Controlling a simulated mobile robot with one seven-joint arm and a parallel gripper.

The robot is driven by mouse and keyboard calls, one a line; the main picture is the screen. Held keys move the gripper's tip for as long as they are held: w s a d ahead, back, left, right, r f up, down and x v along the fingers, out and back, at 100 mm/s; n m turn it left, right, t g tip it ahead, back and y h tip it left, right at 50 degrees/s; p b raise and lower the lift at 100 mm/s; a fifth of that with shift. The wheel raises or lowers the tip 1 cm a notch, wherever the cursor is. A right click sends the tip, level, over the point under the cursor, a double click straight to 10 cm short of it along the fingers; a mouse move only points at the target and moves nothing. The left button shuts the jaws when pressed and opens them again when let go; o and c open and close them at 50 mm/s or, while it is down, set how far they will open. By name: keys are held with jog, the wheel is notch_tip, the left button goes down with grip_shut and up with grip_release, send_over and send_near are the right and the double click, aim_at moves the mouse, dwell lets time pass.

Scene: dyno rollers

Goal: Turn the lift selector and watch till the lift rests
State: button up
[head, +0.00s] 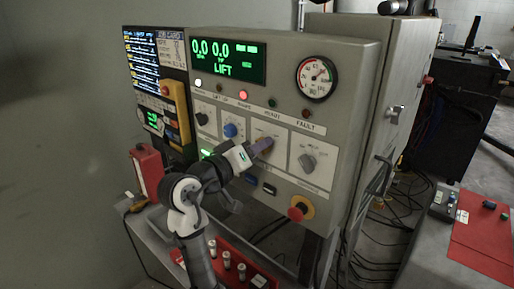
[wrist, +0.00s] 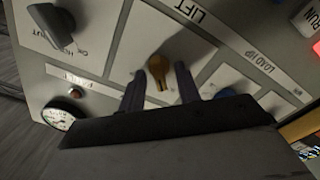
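The lift selector is a yellow-orange knob (wrist: 158,66) on a pale plate marked LIFT, seen upside down in the wrist view. My gripper (head: 262,146) is at the third plate of the control panel in the head view, and it hides the knob there. In the wrist view its two dark fingers stand on either side of the knob, with a gap visible on both sides. The display (head: 228,61) reads 0.0 0.0 and LIFT in green. In the lamp row below it, a white lamp (head: 198,82) and a red lamp (head: 243,94) look lit.
A grey knob (head: 307,161) is right of my gripper, and a blue knob (head: 230,130) and a black knob (head: 202,118) are left. A red emergency button (head: 298,211) sits below. A round gauge (head: 316,78) is at upper right. A red tray (head: 245,268) lies below the panel.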

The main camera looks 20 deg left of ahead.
jog(key=b+v, duration=0.4)
jog(key=v, duration=0.9)
jog(key=shift+s, duration=0.4)
jog(key=shift+a, duration=0.1)
